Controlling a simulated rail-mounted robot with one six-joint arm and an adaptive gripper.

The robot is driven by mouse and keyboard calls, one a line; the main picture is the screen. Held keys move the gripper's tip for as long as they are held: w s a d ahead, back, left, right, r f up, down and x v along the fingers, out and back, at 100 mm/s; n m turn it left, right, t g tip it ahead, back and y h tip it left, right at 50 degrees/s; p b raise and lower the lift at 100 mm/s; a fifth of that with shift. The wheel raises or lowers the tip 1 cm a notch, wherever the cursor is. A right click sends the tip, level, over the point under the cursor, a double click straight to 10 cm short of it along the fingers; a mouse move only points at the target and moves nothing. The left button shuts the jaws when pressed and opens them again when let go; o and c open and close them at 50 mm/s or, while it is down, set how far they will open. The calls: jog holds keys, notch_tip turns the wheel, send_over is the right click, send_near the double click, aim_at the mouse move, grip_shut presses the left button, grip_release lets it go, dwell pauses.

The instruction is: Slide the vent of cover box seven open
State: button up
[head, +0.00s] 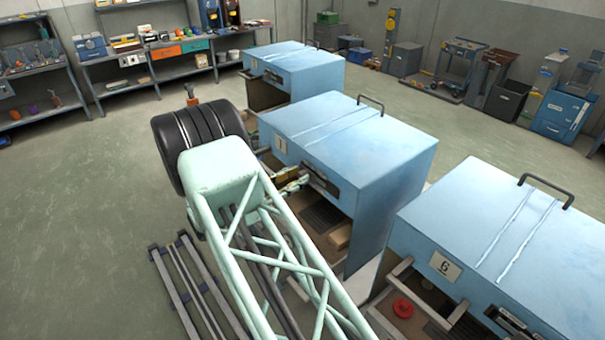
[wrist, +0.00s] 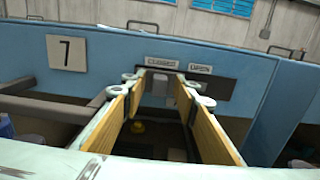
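Cover box seven (wrist: 100,75) is blue, with a "7" plate (wrist: 66,53) on its front in the wrist view. It appears to be the middle blue box (head: 350,140) in the head view. Its vent is a dark slot (wrist: 227,88) under "CLOSED" and "OPEN" labels. A grey slider tab (wrist: 159,87) stands at the slot's left part, below "CLOSED". My gripper (wrist: 160,80) is open, its yellow-padded fingers pointing at the slot. The tab shows between the fingertips with apparent gaps at both sides; contact cannot be told. In the head view my gripper (head: 292,180) is partly hidden by my arm.
Box six (head: 480,240) stands at the right, with a red round thing (head: 403,308) in its open front. Another blue box (head: 295,70) stands behind box seven. Grey rails (head: 190,285) lie on the floor at left. Open floor (head: 70,220) extends left.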

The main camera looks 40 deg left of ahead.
jog(key=shift+x, duration=1.4)
jog(key=shift+c, duration=0.8)
grip_shut()
